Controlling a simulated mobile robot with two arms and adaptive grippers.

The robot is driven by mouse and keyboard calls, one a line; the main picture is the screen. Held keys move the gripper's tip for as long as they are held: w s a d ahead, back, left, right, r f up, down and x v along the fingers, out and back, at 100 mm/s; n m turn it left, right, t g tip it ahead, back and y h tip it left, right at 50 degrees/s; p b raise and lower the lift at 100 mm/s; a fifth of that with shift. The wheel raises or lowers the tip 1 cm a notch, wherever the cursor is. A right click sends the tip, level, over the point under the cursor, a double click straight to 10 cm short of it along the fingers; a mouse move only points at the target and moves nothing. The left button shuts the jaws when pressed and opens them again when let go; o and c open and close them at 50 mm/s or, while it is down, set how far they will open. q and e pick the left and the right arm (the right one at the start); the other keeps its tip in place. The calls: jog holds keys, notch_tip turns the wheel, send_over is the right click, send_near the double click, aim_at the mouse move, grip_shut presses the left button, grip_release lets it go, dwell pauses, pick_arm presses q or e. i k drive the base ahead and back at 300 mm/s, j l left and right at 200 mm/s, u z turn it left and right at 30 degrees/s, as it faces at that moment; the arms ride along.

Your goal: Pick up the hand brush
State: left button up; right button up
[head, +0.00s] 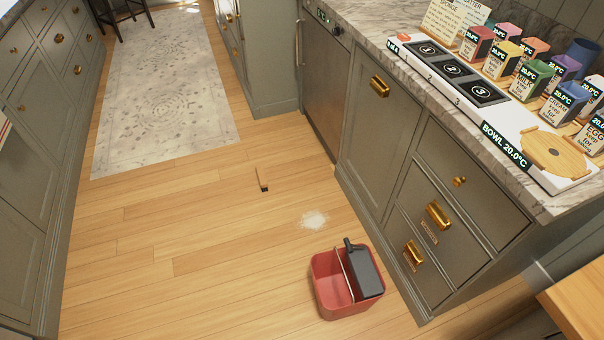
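A small, slim item with a tan, wood-coloured body and a dark end lies or stands on the wooden floor in the middle of the head view; it looks like the hand brush (262,180), but it is too small to be sure. A red bucket (340,304) stands on the floor at the lower middle. A dark grey flat tool, perhaps a dustpan (364,271), sits in the bucket with its handle end up; its lower part is hidden by the bucket. Neither of my grippers is in view.
A patch of white powder (313,219) lies on the floor between brush and bucket. Cabinets (380,150) with a marble counter (375,25) stand at the right, more cabinets (35,185) at the left. A patterned rug (165,95) lies behind. The floor at left is clear.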

aim_at(260, 172)
jog(key=i+j+z, duration=0.65)
jog(key=j, duration=0.2)
jog(key=i+j+z, duration=0.2)
jog(key=j, duration=0.15)
jog(key=i+j+z, duration=0.1)
jog(key=j+z, duration=0.15)
jog(key=j, duration=0.1)
